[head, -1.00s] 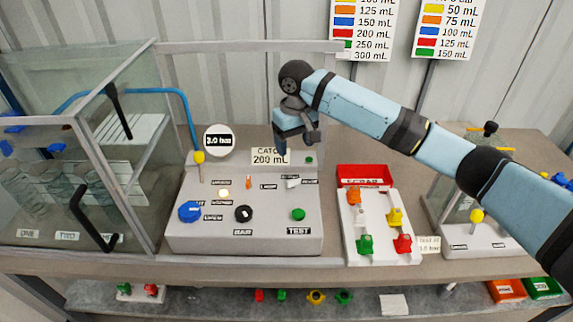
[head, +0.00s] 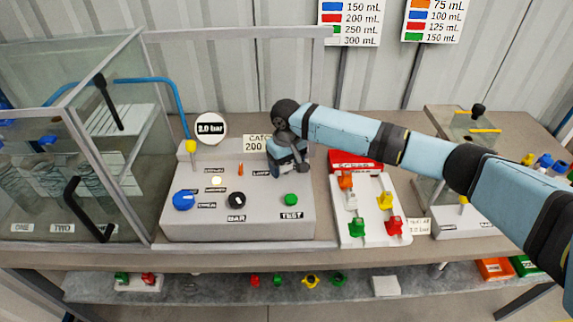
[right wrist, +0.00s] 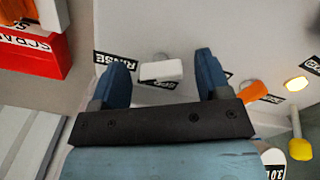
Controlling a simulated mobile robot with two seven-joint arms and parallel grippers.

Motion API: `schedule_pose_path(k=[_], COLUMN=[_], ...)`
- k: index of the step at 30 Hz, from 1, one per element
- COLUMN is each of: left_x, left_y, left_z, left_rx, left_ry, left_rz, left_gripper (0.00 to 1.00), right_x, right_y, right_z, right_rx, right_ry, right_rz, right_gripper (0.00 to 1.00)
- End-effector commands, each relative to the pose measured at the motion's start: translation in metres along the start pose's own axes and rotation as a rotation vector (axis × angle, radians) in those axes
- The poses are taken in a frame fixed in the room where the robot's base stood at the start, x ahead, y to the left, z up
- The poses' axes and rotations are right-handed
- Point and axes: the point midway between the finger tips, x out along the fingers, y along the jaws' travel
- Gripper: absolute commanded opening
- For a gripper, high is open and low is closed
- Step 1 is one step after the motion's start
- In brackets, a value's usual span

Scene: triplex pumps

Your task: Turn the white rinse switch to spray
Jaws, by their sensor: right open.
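The white switch (right wrist: 161,71) shows in the right wrist view as a small white lever lying roughly level across the picture. A "RINSE" label (right wrist: 115,68) is at its left end, and another label, partly readable, lies just below it. My right gripper (right wrist: 164,68) is open, with one blue finger on each side of the switch and gaps between. In the head view my right gripper (head: 288,165) is over the upper right of the grey control panel (head: 265,226) and hides the switch. My left gripper is not in view.
An orange lever (head: 240,169), black knob (head: 236,200), blue knob (head: 184,200) and green button (head: 291,200) share the panel. A red bin (head: 350,161) and white valve board (head: 372,235) stand to the right. A glass cabinet (head: 70,150) stands left.

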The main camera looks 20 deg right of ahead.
Motion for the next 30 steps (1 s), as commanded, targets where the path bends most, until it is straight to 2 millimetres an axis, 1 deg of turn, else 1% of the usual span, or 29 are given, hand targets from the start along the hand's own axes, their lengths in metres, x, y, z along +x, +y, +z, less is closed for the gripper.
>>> schedule_pose_path(k=[9, 11, 12, 14, 15, 16, 23, 30], left_x=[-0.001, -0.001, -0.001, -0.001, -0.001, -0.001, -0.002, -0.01], left_y=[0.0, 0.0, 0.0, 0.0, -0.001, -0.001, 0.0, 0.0], left_z=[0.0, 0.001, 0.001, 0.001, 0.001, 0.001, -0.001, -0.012], left_rx=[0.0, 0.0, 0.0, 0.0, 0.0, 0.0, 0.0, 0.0], left_ry=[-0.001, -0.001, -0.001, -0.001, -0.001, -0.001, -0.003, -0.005], left_rz=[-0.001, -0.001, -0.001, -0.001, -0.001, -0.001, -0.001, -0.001], left_gripper=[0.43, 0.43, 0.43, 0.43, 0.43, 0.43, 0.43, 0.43], right_x=[0.003, 0.002, 0.002, 0.002, 0.002, 0.002, 0.001, -0.002], right_y=[0.0, 0.0, 0.0, 0.0, 0.0, 0.0, 0.0, 0.0], right_z=[0.0, 0.0, 0.0, 0.0, 0.0, 0.0, 0.0, 0.0], right_rx=[0.0, -0.001, 0.0, 0.0, -0.001, 0.0, -0.014, -0.105], right_ry=[0.001, 0.001, 0.001, 0.001, 0.001, 0.001, 0.001, 0.001], right_rz=[0.0, 0.0, 0.0, 0.0, 0.0, 0.0, -0.001, -0.001], right_gripper=[0.7, 0.56, 0.47, 0.33, 0.24, 0.21, 0.21, 0.21])
